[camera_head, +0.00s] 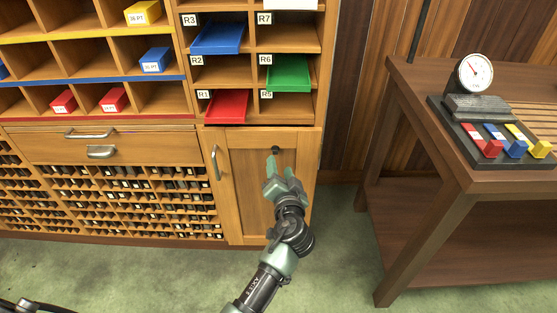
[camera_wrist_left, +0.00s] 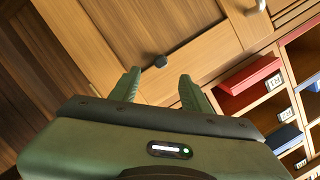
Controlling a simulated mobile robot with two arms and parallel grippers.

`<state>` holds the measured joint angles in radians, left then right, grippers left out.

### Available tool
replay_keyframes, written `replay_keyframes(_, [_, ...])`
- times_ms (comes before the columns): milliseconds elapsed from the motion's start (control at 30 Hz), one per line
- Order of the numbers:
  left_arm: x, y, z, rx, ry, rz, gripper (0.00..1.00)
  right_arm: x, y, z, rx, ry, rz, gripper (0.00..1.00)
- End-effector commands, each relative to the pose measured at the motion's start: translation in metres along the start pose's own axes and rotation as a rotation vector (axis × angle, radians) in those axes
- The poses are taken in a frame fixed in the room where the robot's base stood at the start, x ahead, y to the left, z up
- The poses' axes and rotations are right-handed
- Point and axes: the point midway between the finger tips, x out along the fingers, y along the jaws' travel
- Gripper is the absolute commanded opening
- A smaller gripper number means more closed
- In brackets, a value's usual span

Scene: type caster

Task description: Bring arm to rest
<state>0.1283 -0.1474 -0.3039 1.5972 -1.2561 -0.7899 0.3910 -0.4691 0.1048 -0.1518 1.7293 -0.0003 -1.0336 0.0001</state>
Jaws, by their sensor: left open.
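My left gripper (camera_head: 283,160) is in front of the wooden cabinet door (camera_head: 238,180), its fingers pointing toward the door's upper part. In the left wrist view its two green fingers (camera_wrist_left: 158,80) are spread apart with nothing between them. A small dark knob (camera_head: 275,149) on the door shows just beyond the fingertips; it also shows in the left wrist view (camera_wrist_left: 160,61), and I cannot tell any contact with it. The arm reaches up from the bottom middle of the head view. My right gripper is not in view.
Above the door is a rack with blue (camera_head: 217,38), green (camera_head: 288,74) and red (camera_head: 227,106) trays. A drawer (camera_head: 60,146) and small type compartments are at left. A wooden table (camera_head: 425,110) with a gauge (camera_head: 474,71) and coloured blocks stands at right. Green floor between is clear.

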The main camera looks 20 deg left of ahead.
Motion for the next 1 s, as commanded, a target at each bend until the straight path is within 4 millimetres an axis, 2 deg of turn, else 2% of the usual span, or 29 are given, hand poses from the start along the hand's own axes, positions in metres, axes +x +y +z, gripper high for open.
replay_keyframes(233, [-0.009, 0.000, 0.003, -0.001, -0.005, 0.003, 0.47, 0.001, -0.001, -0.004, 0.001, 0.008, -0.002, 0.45])
replay_keyframes(267, [-0.009, 0.002, 0.006, -0.001, -0.011, 0.008, 0.47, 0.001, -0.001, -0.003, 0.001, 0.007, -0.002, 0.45])
replay_keyframes(367, [-0.013, 0.013, 0.035, -0.006, -0.066, 0.052, 0.47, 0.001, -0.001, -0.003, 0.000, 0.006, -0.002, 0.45])
replay_keyframes(467, [-0.025, 0.033, 0.090, -0.018, -0.172, 0.138, 0.47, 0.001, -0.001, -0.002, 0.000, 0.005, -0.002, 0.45])
replay_keyframes(500, [-0.033, 0.043, 0.117, -0.025, -0.226, 0.182, 0.47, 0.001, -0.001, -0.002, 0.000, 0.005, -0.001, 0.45])
replay_keyframes(567, [-0.048, 0.057, 0.158, -0.037, -0.310, 0.253, 0.47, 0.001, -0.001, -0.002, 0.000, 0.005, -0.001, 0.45])
replay_keyframes(600, [-0.061, 0.066, 0.185, -0.047, -0.367, 0.301, 0.47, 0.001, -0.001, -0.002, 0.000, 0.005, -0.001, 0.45])
replay_keyframes(700, [-0.098, 0.086, 0.246, -0.071, -0.503, 0.421, 0.47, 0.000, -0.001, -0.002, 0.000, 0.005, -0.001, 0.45])
replay_keyframes(800, [-0.136, 0.100, 0.294, -0.097, -0.617, 0.528, 0.47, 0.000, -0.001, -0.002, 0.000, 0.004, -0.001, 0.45])
replay_keyframes(900, [-0.172, 0.109, 0.330, -0.122, -0.711, 0.618, 0.47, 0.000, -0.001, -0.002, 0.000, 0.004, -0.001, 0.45])
replay_keyframes(1000, [-0.206, 0.115, 0.357, -0.148, -0.791, 0.700, 0.47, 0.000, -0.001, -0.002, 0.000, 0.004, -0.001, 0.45])
